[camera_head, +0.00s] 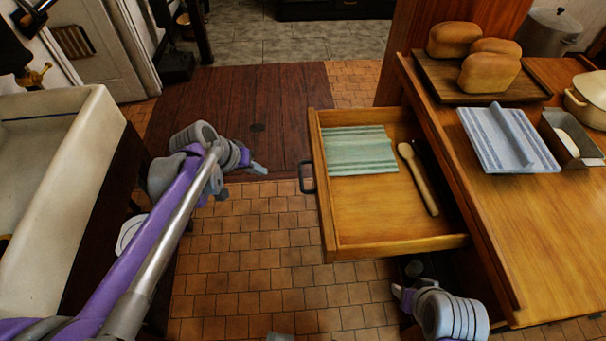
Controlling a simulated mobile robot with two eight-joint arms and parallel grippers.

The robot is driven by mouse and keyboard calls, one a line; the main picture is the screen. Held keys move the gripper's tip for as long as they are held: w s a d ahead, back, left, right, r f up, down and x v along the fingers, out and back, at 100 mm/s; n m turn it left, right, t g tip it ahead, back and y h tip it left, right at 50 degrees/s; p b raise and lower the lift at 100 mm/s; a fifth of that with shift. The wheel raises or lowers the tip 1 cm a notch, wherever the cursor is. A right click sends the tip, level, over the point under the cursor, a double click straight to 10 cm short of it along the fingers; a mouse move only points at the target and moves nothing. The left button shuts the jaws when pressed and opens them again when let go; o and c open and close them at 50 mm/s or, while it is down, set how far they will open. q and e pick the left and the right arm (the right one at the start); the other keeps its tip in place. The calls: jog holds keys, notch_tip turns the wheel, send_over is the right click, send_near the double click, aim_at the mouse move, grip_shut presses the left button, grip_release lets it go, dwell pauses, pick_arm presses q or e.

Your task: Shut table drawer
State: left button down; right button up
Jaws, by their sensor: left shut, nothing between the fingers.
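The table drawer (375,212) is pulled out to the left from the wooden table (482,228). Inside it are a green striped cloth (358,150) and a wooden spoon (418,178). A dark handle (307,178) sits on the drawer's front, which faces left. My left gripper (258,168) is shut and empty, to the left of the handle and apart from it. My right gripper (402,293) is low at the table's near side, below the drawer's near corner in the picture; its fingers are too small to tell open or shut.
On the tabletop are a board (436,82) with bread loaves (489,72), a striped towel (505,138), a metal tin (570,142) and a cream pot (588,100). A white sink (100,120) stands at the left. The tiled floor left of the drawer is clear.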

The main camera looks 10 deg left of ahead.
pick_arm(q)
jog(key=w+d+f+b, duration=0.1)
jog(key=w+d+f, duration=0.5)
jog(key=f, duration=0.3)
jog(key=shift+w+d+f, duration=0.3)
jog(key=shift+w+d, duration=0.05)
jog(key=shift+d, duration=0.1)
send_over(359, 184)
jog(key=shift+b, duration=0.4)
jog(key=w+d, duration=0.1)
jog(key=d, duration=0.4)
jog(key=w+d+p, duration=0.1)
jog(key=w+d, duration=0.1)
jog(key=d, duration=0.4)
jog(key=w+d, duration=0.2)
jog(key=d, duration=0.4)
jog(key=shift+w+p, duration=0.1)
jog(key=shift+p, duration=0.3)
jog(key=shift+w+d+r, duration=0.1)
jog(key=shift+d, duration=0.4)
